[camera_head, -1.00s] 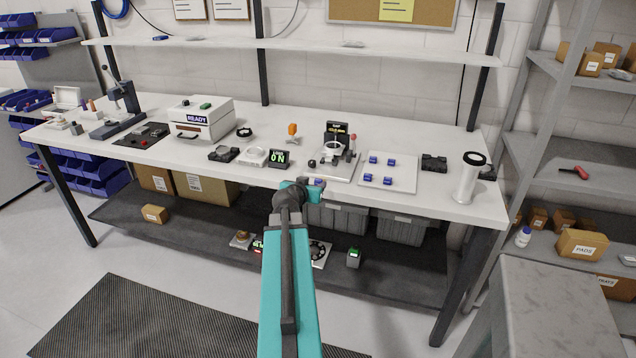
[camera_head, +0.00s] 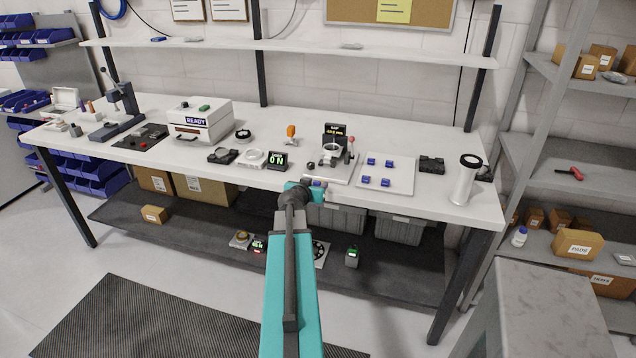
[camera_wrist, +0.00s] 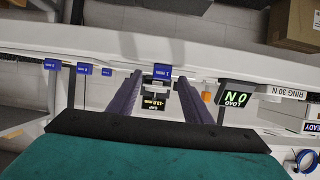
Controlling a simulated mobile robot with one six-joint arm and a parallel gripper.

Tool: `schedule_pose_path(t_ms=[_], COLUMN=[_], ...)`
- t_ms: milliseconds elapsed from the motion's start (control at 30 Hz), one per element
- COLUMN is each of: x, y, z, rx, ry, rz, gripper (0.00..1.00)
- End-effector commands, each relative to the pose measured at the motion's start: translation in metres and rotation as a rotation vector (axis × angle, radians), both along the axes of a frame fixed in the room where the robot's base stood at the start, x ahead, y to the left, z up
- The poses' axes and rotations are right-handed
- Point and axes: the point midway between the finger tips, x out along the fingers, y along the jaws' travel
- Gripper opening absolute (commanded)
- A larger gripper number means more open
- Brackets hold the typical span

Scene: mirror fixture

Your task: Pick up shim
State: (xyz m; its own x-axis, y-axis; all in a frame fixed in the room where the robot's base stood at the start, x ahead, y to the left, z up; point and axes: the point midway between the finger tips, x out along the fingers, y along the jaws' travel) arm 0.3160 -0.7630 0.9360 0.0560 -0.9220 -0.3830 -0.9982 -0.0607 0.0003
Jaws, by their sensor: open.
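My gripper (camera_wrist: 160,78) is open, with its two dark fingers reaching over the bench's front edge. A blue shim marked like 1 mm (camera_wrist: 162,72) shows between the fingertips in the wrist view, with a gap on each side. In the head view my gripper (camera_head: 314,184) is at the bench front, below the gap fixture (camera_head: 333,152), and largely hides that shim. Several other blue shims (camera_head: 385,182) sit on a white plate (camera_head: 404,172) to the right. Two of their blue labels (camera_wrist: 83,68) show at left in the wrist view.
The load display (camera_head: 278,161) stands just left of the fixture; it also shows in the wrist view (camera_wrist: 237,97). A white cylinder (camera_head: 466,180) stands at the bench's right end. An upper shelf (camera_head: 290,46) spans the bench. Boxes and small devices sit on the lower shelf.

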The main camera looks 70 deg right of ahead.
Motion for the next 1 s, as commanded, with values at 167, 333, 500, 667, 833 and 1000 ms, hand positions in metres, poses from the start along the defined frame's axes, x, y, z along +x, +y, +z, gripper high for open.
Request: schedule_pose_path(t_ms=[167, 333, 500, 667, 833, 1000], x=[0.0007, -0.0009, -0.0025, -0.0033, -0.0038, -0.0042], y=[-0.0113, -0.0136, -0.0141, -0.0145, -0.0146, -0.0148], z=[-0.0036, -0.0053, -0.0053, -0.0054, -0.0053, -0.0053], rx=[0.0, -0.001, -0.001, 0.0, 0.0, 0.0], ry=[0.0, -0.001, -0.001, 0.0, 0.0, -0.001], rz=[0.001, -0.001, -0.004, -0.004, -0.004, -0.006], gripper=[0.45, 0.45, 0.45, 0.45, 0.42, 0.13])
